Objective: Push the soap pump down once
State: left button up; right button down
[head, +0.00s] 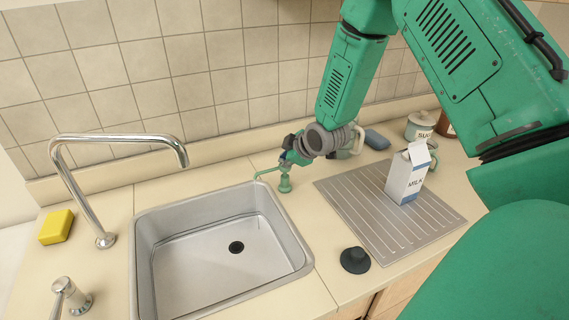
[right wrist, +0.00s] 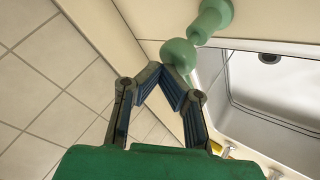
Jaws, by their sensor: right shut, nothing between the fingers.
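The green soap pump (head: 285,184) stands upright on the counter at the sink's back right corner, its thin spout pointing left over the sink rim. In the right wrist view its rounded head (right wrist: 179,52) and wider base (right wrist: 211,18) show. My right gripper (head: 287,160) is directly over the pump head, with its fingers pointing down. In the right wrist view the fingertips (right wrist: 166,75) are together and empty, right by the pump head. I cannot tell whether they touch it. My left gripper is not in view.
The steel sink (head: 142,235) has a tall faucet (head: 75,190) at its left. A yellow sponge (head: 56,227) and a metal dispenser or handle (head: 70,296) lie left. Right are a drainboard (head: 350,197) with a milk carton (head: 408,175), and a black stopper (head: 355,260).

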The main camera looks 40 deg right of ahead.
jog(key=shift+f+b, duration=0.4)
jog(key=shift+f, duration=0.25)
dwell(0.3)
jog(key=shift+r, duration=0.15)
jog(key=shift+d+r+p, duration=0.1)
jog(key=shift+r+p, duration=1.1)
jog(key=shift+r, duration=0.1)
notch_tip(320, 180, up, 5)
jog(key=p, duration=0.4)
dwell(0.6)
